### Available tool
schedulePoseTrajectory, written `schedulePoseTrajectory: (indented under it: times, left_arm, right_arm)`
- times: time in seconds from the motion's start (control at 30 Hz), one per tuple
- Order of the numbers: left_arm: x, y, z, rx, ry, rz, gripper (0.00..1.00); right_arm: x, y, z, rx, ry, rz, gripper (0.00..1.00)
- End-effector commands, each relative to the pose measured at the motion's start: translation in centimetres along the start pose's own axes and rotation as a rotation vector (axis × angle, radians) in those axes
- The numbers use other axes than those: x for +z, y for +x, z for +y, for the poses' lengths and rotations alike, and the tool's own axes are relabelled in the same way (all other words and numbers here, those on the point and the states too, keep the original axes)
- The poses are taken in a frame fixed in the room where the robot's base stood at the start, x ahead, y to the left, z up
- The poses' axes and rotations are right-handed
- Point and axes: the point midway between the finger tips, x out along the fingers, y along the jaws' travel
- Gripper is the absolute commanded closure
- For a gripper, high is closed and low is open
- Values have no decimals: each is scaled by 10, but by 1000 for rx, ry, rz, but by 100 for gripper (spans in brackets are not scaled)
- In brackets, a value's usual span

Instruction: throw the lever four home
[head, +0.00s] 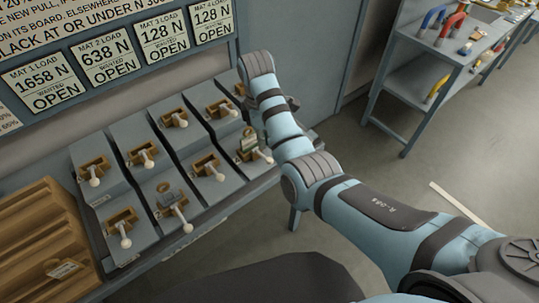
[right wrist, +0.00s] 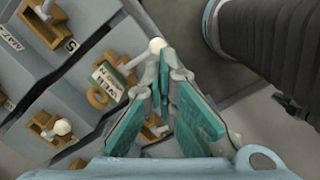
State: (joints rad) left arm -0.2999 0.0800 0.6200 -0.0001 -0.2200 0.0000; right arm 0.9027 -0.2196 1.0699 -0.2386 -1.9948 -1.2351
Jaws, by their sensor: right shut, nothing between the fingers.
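Grey lever boxes stand in two rows on the bench in the head view. Each has a brass-coloured slotted block and a pale lever with a round knob. The lever at the right end of the near row (head: 262,154) carries a green and white tag (head: 249,141). In the right wrist view a tagged lever's white knob (right wrist: 157,45) is just beyond my right gripper's fingertips (right wrist: 166,68), very close; I cannot tell whether they touch. The right gripper is shut and empty. The head view hardly shows its fingers. I cannot read which lever is number four. My left gripper is out of view.
A load board (head: 115,55) above the bench reads "WANTED OPEN" for several mats. A shelf bench (head: 440,60) stands at the right, beyond open floor.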

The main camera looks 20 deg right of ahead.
Motion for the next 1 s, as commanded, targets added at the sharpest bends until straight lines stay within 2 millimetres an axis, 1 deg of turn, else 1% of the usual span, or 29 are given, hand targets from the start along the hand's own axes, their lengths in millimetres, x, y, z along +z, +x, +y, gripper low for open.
schedulePoseTrajectory:
  times: [0.03,0.13,0.47,0.63,0.9,1.0]
  left_arm:
    - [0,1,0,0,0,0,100]
    - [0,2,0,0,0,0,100]
    - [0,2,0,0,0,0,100]
    - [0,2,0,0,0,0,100]
    - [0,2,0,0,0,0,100]
    - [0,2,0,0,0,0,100]
  right_arm:
    - [-3,-8,2,-3,-33,-8,100]
    - [-6,-16,4,-10,-69,-17,100]
    - [-6,-14,4,-10,-70,-17,100]
    - [-5,-2,3,-11,-69,-18,100]
    - [-4,35,2,-12,-69,-17,100]
    - [-4,45,2,-11,-69,-17,100]
